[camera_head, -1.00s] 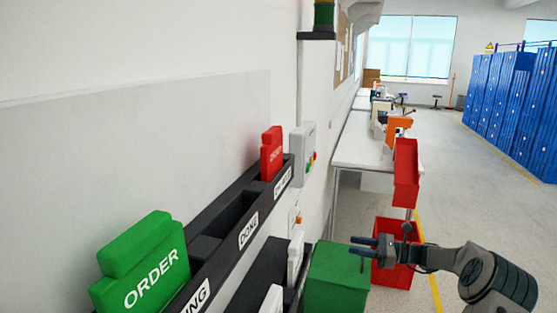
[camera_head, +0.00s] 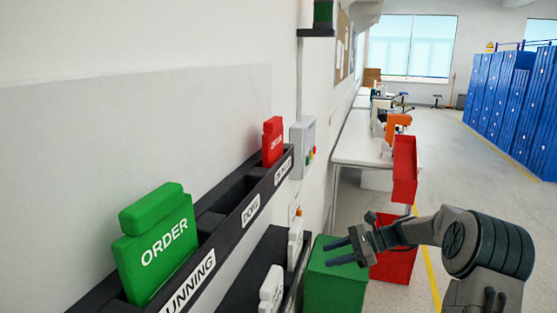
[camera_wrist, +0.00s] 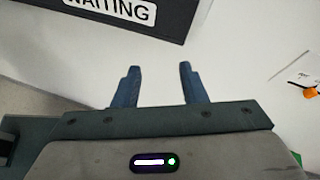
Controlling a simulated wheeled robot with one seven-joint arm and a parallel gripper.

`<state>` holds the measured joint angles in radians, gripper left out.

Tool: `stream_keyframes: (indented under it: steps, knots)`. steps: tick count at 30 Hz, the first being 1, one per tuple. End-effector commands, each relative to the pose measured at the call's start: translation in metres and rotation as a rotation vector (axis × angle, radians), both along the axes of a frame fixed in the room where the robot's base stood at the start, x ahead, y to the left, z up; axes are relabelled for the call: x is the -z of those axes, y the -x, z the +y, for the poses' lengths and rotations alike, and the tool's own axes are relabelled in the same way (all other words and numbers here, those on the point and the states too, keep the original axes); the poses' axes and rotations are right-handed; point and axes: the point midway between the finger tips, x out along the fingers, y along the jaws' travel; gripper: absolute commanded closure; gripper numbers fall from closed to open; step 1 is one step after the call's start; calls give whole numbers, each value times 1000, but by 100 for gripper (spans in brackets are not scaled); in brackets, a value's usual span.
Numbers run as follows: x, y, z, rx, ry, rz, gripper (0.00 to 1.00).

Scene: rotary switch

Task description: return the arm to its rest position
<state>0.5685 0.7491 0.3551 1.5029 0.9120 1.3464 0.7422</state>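My gripper (camera_head: 335,251) is in the lower right of the head view, with its fingers pointing left toward the wall. It is in front of the green bin (camera_head: 335,290). In the wrist view my gripper (camera_wrist: 158,68) shows two dark blue fingers set apart with nothing between them. A grey control box (camera_head: 303,140) with coloured buttons is on the wall. Below it is a smaller pale box (camera_head: 296,215) with an orange part on top. I cannot make out the switch setting.
A black rack (camera_head: 237,222) with a green ORDER card (camera_head: 160,245) and a red card (camera_head: 272,145) runs along the left wall. A red bin (camera_head: 394,262) is behind my gripper. A white table (camera_head: 357,150) stands farther back. The floor at right is open toward blue cabinets (camera_head: 505,100).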

Motion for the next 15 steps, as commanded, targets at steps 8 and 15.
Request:
stream_keyframes:
  steps: [8,15]
  knots:
    - [-8,69,38,-225,332,-159,62]
    - [-14,132,47,-421,577,-309,62]
